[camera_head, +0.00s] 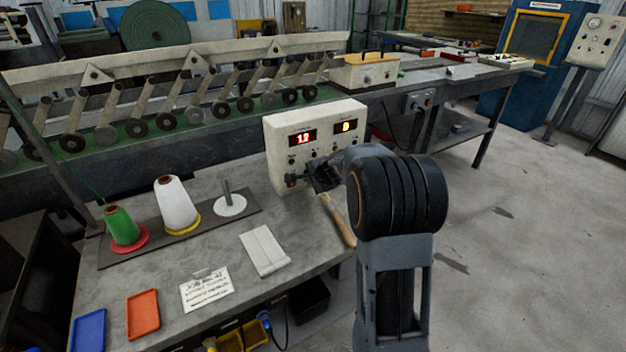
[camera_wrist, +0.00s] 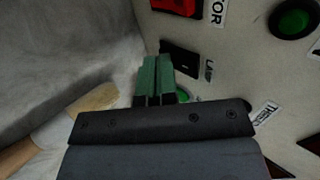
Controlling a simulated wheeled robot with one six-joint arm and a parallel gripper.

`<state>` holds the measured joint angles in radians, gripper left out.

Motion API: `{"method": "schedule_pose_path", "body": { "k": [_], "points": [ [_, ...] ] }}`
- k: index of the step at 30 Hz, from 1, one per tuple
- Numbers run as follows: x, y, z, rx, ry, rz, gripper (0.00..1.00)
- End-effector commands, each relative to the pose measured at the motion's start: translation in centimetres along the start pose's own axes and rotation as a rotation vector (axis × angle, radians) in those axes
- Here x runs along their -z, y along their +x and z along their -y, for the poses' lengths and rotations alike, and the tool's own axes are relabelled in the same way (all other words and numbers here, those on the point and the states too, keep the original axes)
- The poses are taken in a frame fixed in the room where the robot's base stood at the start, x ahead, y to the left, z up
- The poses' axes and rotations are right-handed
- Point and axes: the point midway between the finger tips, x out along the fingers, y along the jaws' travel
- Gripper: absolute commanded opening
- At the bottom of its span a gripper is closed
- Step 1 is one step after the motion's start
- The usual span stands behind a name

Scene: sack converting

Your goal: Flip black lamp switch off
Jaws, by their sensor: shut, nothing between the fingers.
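The black lamp switch (camera_wrist: 184,60) is set in a cream panel face in the wrist view, beside a partly hidden label that begins "LA". My gripper (camera_wrist: 157,62) is shut and empty, its green fingertips beside the lower left end of the switch. I cannot tell whether they touch it, or which way the switch is set. In the head view my gripper (camera_head: 295,181) is at the lower left of the cream control box (camera_head: 318,112), and hides part of its face. The box has a red display reading 1.2 and a yellow display.
A red switch (camera_wrist: 180,5) and a green button (camera_wrist: 294,18) are near the black switch. A wooden-handled tool (camera_head: 340,221) lies at the bench's right edge. Thread cones (camera_head: 176,205), a folded white cloth (camera_head: 264,251) and an orange tray (camera_head: 143,314) are left of my arm.

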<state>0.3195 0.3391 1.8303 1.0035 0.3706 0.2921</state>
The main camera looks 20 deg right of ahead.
Motion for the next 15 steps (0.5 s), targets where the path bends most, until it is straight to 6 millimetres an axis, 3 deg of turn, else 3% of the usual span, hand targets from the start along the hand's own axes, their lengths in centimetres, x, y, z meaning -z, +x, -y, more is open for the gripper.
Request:
{"method": "schedule_pose_path", "body": {
  "k": [8, 15],
  "points": [
    [0.0, 1.0, -0.5, 0.039, 0.000, 0.000, 0.00],
    [0.0, 0.3, 0.1, 0.033, 0.001, 0.000, 0.00]
  ]
}}
